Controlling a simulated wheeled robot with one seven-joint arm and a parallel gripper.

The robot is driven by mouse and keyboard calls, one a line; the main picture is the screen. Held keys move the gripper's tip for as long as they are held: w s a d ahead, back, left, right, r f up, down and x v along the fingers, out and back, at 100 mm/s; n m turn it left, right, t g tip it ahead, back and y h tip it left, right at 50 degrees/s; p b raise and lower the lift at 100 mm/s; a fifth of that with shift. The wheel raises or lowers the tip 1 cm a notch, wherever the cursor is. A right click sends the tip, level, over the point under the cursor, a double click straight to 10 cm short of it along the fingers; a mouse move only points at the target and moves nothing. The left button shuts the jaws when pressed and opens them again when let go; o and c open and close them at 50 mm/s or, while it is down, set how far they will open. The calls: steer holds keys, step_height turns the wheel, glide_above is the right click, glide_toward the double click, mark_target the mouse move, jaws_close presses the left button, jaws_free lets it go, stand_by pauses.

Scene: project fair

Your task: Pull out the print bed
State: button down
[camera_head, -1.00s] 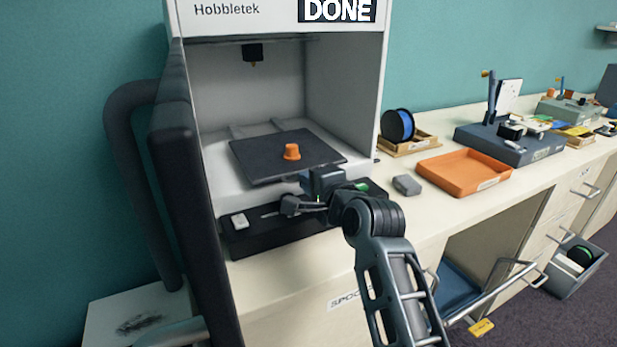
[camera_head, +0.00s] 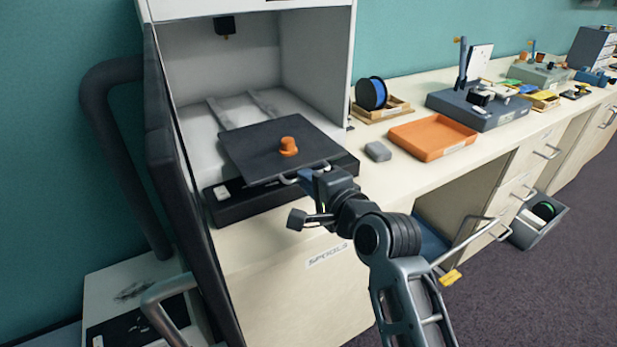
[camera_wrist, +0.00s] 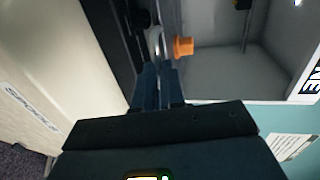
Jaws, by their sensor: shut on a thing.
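The print bed (camera_head: 258,150) is a dark square plate that slopes out past the front of the white printer (camera_head: 320,70). A small orange printed part (camera_head: 288,146) stands on it; it also shows in the wrist view (camera_wrist: 183,47). A light handle (camera_head: 290,180) sits at the bed's front edge. My gripper (camera_head: 308,177) is shut on this handle, and the arm hides part of it. In the wrist view my gripper's fingers (camera_wrist: 158,80) close on the handle, seen end-on and partly hidden.
The printer's dark door (camera_head: 175,180) stands open at the left. A pulled-out drawer handle (camera_head: 475,240) is below right.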

steer(key=c, duration=1.5)
jaws_free()
steer(key=v, duration=0.8)
steer(key=shift+b, duration=0.35)
steer(key=shift+w, duration=0.1)
